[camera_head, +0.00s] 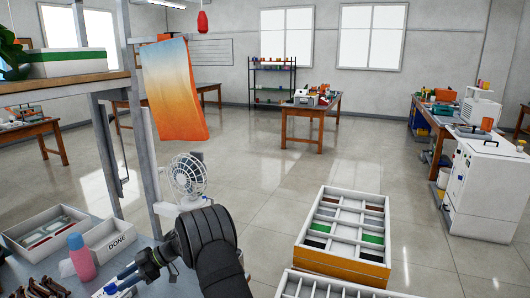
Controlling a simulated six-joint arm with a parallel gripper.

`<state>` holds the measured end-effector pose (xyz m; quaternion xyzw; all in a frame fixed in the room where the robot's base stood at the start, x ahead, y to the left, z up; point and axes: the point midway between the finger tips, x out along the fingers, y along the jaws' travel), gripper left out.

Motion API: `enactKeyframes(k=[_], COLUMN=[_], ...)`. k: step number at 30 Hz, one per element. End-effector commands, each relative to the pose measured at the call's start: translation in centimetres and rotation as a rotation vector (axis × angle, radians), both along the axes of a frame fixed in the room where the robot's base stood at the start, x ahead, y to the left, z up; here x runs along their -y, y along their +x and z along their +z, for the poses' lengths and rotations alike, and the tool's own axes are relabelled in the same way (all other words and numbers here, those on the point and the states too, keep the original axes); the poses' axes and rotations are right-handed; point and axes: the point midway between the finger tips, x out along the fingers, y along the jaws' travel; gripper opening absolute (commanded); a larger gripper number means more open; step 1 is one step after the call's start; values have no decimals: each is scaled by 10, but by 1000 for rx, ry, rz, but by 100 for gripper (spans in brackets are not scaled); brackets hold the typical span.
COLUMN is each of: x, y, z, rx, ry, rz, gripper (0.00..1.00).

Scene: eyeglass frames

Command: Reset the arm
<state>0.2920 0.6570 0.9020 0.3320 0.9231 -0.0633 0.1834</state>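My gripper (118,281) is at the lower left, at the end of my black arm, which comes in from the bottom middle. It points left and down, low over the grey worktable (150,290). Its blue fingertips are small, close to a small white and blue item, and I cannot tell whether they are apart, touching or holding it. A pink bottle with a blue cap (81,258) stands just left of the gripper. A white box marked DONE (112,243) is behind it.
A divided tray (51,227) and dark brown items (40,289) lie left on the worktable. A white fan (190,178) stands behind my arm. A large compartment box (346,268) is to the right, with another white divided tray (330,291) in front. Open floor lies beyond.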

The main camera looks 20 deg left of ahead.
Motion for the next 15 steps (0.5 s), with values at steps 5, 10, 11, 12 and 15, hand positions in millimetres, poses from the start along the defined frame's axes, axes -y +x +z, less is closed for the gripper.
enactKeyframes(k=[5, 10, 11, 12, 15], x=[-24, -44, -48, -52, -64], y=[-34, -59, -63, -69, -83], z=[-18, -31, -33, -37, -44], rx=[-3, -3, -2, -2, -2], ry=[-4, -3, -4, -5, -3], rz=[11, 10, 10, 10, 9], gripper=[34, 34, 34, 34, 34])
